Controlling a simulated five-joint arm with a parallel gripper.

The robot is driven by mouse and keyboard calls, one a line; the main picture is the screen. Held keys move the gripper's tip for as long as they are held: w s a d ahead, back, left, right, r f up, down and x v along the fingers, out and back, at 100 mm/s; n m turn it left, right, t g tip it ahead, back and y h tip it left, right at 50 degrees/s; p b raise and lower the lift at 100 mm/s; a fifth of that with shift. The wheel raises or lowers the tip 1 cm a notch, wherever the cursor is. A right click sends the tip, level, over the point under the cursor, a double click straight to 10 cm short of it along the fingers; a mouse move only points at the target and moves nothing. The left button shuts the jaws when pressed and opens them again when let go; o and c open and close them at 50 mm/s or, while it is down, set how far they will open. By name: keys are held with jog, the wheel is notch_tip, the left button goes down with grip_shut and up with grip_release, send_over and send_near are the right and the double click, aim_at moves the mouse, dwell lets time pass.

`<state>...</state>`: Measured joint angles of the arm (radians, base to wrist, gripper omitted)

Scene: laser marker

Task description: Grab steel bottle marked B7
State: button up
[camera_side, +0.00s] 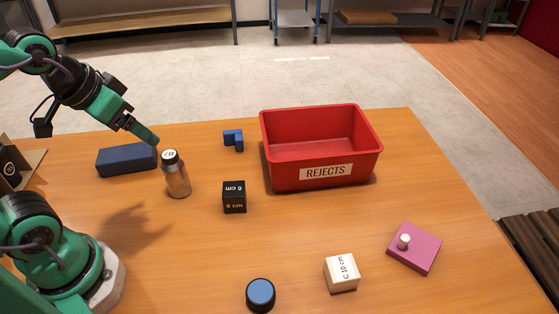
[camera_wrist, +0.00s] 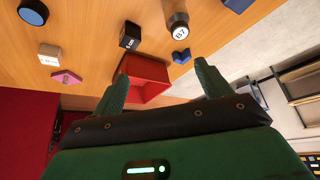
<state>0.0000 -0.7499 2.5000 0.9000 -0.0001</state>
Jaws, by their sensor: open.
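The steel bottle (camera_side: 177,180) stands upright on the wooden table, with a white label reading B7 on its dark cap. It also shows in the wrist view, at the top edge (camera_wrist: 175,18), with the label facing the camera. My gripper (camera_side: 153,142) is above and just left of the bottle's cap in the side view. In the wrist view my gripper's two green fingers (camera_wrist: 155,80) are spread apart with nothing held between them. The bottle lies beyond the fingertips, and I cannot tell the exact gap.
A dark blue block (camera_side: 127,160) lies left of the bottle. A black 6 cm cube (camera_side: 234,198), a blue L-shaped piece (camera_side: 233,139) and a red REJECTS bin (camera_side: 325,180) stand to its right. A blue-topped cylinder (camera_side: 260,294), white cube (camera_side: 341,273) and pink block (camera_side: 414,250) sit nearer the front.

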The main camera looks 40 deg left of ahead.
jog(key=n+g, duration=0.5)
send_over(172, 165)
jog(key=f, duration=0.6)
jog(key=a+f, duration=0.1)
jog(key=f, duration=0.2)
jog(key=shift+w+f, duration=0.2)
jog(key=shift+w, duration=0.15)
jog(key=shift+w+a+f+n+g, duration=0.1)
jog(key=shift+w+f+n+g, duration=0.05)
jog(key=shift+f, duration=0.2)
jog(key=shift+w+a+f+n+g, duration=0.1)
jog(key=shift+f+n+g, duration=0.05)
jog(key=shift+f, duration=0.15)
jog(key=shift+s+a+f, duration=0.1)
jog(key=shift+f, duration=1.85)
jog(key=shift+s+f, duration=0.1)
jog(key=shift+f, duration=1.85)
jog(key=c, duration=1.1)
jog(key=shift+r, duration=0.15)
jog(key=shift+c, duration=0.2)
